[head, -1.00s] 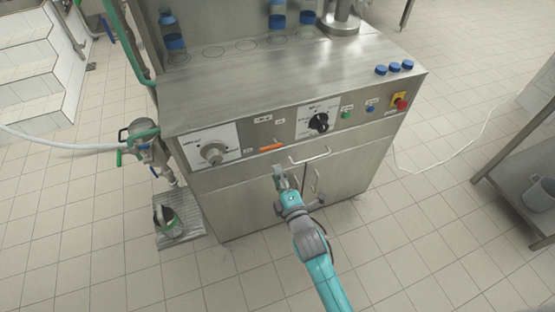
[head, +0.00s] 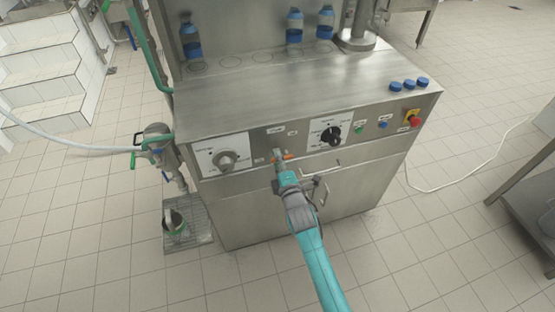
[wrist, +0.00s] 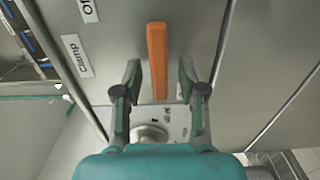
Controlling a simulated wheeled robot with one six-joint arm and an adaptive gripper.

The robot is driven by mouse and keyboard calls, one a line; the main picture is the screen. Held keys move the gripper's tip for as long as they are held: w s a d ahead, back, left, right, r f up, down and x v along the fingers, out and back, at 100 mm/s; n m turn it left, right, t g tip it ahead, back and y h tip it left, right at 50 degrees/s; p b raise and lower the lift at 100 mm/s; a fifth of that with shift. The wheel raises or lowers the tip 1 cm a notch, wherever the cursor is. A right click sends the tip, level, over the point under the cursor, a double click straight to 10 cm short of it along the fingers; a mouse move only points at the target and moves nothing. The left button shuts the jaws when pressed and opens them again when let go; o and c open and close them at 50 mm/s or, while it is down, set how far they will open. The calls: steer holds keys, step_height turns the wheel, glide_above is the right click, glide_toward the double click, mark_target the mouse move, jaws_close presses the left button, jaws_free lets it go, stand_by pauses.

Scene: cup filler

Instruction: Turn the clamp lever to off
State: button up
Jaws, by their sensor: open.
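The clamp lever is an orange bar on the steel front panel of the machine. In the wrist view the lever (wrist: 157,60) runs lengthwise between my two fingers and extends beyond their tips. In the head view the lever (head: 287,157) shows only in part behind my gripper (head: 279,158). My gripper (wrist: 160,80) is open, with one finger on each side of the lever and a gap on both sides. A "Clamp" label (wrist: 77,56) and a partly cut-off "of…" label (wrist: 87,10) sit beside the lever in the wrist view.
A grey dial (head: 225,160) is left of the lever and a black knob (head: 331,134) is right of it. A door handle (head: 318,168) sticks out just below. Bottles (head: 295,27) and blue caps (head: 409,84) stand on the worktop. Open tiled floor lies in front.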

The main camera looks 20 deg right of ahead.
steer(key=shift+w, duration=0.15)
jaws_close()
stand_by(0.4)
steer(key=m, duration=0.1)
steer(key=r+m, duration=0.1)
steer(key=m, duration=0.3)
steer(key=r+m, duration=0.1)
steer(key=shift+d+m, duration=0.3)
steer(key=m, duration=0.2)
steer(key=d+r+m, duration=0.1)
steer(key=m, duration=0.3)
steer(key=shift+d+r, duration=0.15)
steer(key=shift+d, duration=0.15)
steer(key=shift+d+r+m, duration=0.1)
steer(key=shift+d+m, duration=0.15)
steer(key=shift+m, duration=0.65)
steer(key=shift+d+m, duration=0.25)
steer(key=shift+m, duration=0.65)
steer(key=shift+d+r+m, duration=0.1)
steer(key=shift+d+m, duration=0.15)
steer(key=shift+m, duration=0.65)
